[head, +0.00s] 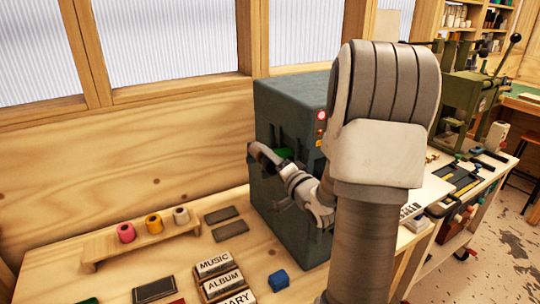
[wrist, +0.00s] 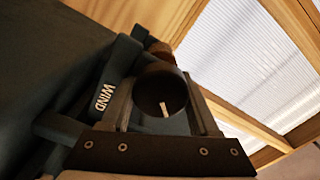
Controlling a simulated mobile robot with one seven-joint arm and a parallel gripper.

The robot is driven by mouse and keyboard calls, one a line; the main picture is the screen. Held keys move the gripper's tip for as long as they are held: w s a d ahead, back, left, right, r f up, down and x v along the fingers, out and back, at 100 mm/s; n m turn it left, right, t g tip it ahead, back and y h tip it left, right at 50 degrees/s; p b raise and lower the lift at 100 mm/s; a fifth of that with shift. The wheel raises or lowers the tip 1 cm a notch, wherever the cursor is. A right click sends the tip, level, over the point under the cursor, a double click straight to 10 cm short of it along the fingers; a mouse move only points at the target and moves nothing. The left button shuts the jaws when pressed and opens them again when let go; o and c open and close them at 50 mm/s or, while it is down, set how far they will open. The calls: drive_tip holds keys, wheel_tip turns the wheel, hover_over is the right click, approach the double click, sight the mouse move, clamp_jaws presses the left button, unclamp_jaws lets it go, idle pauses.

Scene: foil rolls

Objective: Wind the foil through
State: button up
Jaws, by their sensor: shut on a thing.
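A dark grey machine (head: 280,102) stands on the bench, partly hidden behind my arm. A crank arm marked WIND (wrist: 103,97) shows beside my gripper in the wrist view. My gripper (wrist: 160,110) is shut on a dark round knob (wrist: 160,88) that seems to belong to this WIND crank. In the head view my gripper (head: 262,157) is at the machine's left front, and the knob cannot be made out clearly. A green patch (head: 286,153) shows on the machine's front. Foil inside the machine is hidden.
Pink (head: 126,232), orange (head: 154,224) and pale (head: 181,215) rolls stand on a small wooden rack (head: 140,241). Type blocks (head: 222,282) and a blue block (head: 278,281) lie before the machine. A green press (head: 475,95) stands at right. The wooden wall is close behind.

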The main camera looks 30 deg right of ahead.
drive_tip(key=shift+a+f+y, duration=0.3)
drive_tip(key=shift+a+f, duration=0.15)
drive_tip(key=shift+a, duration=0.05)
idle(0.8)
drive_tip(key=o, duration=1.4)
drive_tip(key=shift+c, duration=0.2)
drive_tip(key=shift+s+d+f, duration=0.1)
drive_tip(key=shift+s+d, duration=0.15)
drive_tip(key=shift+s, duration=0.35)
drive_tip(key=shift+s+d+f, duration=0.1)
drive_tip(key=shift+s+d, duration=0.1)
drive_tip(key=shift+s, duration=0.35)
drive_tip(key=s+r+b, duration=0.1)
drive_tip(key=s+b, duration=0.3)
drive_tip(key=s, duration=0.5)
drive_tip(key=shift+s+a, duration=0.2)
drive_tip(key=shift+a, duration=0.15)
